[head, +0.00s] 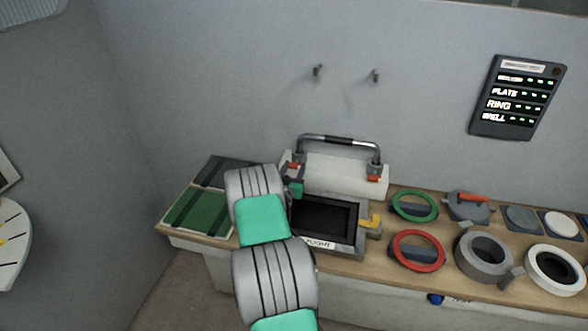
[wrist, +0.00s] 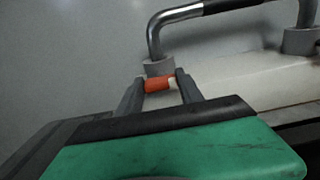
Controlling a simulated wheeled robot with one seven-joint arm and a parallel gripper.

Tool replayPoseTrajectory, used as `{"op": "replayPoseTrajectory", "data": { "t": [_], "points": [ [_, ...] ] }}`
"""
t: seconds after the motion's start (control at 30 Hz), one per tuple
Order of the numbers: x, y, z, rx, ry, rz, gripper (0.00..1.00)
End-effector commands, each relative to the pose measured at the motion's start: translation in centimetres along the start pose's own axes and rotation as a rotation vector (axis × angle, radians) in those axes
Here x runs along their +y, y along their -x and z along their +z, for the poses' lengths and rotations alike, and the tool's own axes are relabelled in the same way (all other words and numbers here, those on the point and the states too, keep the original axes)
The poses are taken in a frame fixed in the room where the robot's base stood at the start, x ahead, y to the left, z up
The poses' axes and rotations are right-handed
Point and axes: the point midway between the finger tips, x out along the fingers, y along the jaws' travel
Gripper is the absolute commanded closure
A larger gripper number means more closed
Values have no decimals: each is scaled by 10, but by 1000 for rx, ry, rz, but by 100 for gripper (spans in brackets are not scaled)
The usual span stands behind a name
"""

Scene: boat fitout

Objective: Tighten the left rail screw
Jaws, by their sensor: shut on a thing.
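The grab rail (head: 340,139), a bent metal bar with a dark grip, stands on two grey feet on a white block (head: 335,172). It also shows in the wrist view (wrist: 190,12). The left rail screw has an orange head with a pale end (wrist: 158,85), just below the left grey foot (wrist: 158,67). My gripper (wrist: 160,88) is shut on this orange head, one dark finger on each side. In the head view my arm partly hides the gripper (head: 291,174) at the left foot. The right screw (head: 375,179) is orange, below the right foot.
A dark framed hatch (head: 325,222) lies in front of the block, with a yellow latch (head: 370,221). Green (head: 415,205) and red (head: 418,250) rings and several round fittings fill the bench's right. A green panel (head: 197,212) lies left. A status board (head: 515,98) hangs on the wall.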

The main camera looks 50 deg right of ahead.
Motion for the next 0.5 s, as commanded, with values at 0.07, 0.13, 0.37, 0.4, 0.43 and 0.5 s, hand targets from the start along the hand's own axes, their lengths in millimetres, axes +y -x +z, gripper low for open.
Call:
{"op": "replayPoseTrajectory", "data": {
  "t": [0.07,0.13,0.37,0.4,0.43,0.5],
  "points": [
    [0,0,0,0,0,0,97],
    [0,0,0,0,-3,0,97],
    [0,0,-1,0,-54,-1,97],
    [-1,0,-2,-1,-70,-1,97],
    [-1,0,-2,-1,-86,-1,97],
    [-1,0,-3,0,-126,-1,97]
  ]
}}
